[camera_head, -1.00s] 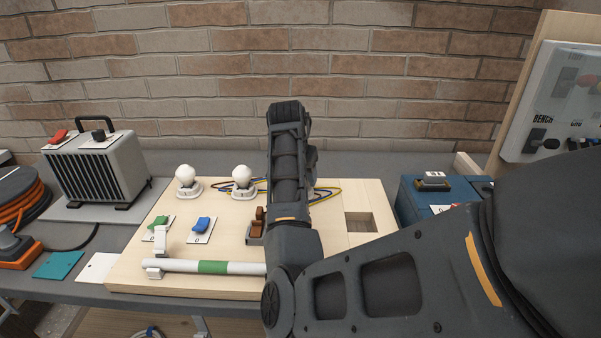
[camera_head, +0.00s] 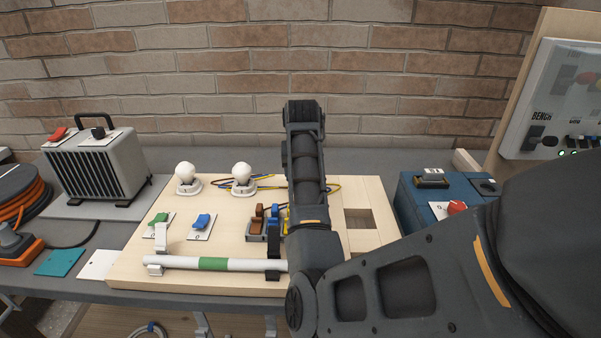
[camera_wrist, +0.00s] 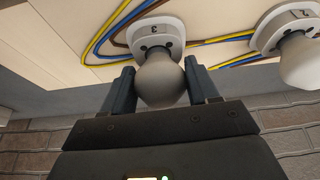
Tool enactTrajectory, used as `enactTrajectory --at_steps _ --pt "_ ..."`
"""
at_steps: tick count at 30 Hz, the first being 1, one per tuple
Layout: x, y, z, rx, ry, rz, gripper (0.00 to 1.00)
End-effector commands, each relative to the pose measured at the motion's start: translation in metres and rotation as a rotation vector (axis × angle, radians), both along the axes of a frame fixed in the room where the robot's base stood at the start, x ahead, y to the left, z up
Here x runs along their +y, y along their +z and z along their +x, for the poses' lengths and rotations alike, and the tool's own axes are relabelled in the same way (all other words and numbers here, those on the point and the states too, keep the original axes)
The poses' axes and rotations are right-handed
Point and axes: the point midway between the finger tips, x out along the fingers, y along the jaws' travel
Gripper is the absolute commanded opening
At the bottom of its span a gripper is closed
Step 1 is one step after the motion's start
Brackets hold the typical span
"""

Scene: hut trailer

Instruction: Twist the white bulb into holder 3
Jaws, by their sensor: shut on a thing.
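In the wrist view, the white bulb (camera_wrist: 160,82) sits base-first at holder 3 (camera_wrist: 155,34), a round white socket marked "3". My gripper (camera_wrist: 160,86) has a dark finger on each side of the bulb and is shut on it. The bulb's base meets the holder's mouth, but I cannot tell how deep its thread is. In the head view, my own arm hides the gripper, this bulb and holder 3.
Two other white bulbs (camera_head: 186,172) (camera_head: 242,173) stand in holders to the left on the wooden board (camera_head: 190,258). A white tube with a green band (camera_head: 213,264) lies in front. A blue box (camera_head: 420,205) stands at the right.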

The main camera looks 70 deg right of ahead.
Motion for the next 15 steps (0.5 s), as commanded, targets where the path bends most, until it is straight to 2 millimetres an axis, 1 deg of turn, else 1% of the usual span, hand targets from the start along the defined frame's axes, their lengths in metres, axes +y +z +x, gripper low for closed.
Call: enactTrajectory --at_steps 2,3,12,15 --pt "0.0 0.0001 0.0001 0.0 -0.001 0.0 0.42" --pt "0.0 0.0001 0.0001 -0.001 -0.002 0.0 0.6" --pt "-0.0001 0.0 0.0 0.0 -0.004 0.001 0.89" --pt "-0.0001 0.0 0.0 0.0 -0.004 0.001 0.89"
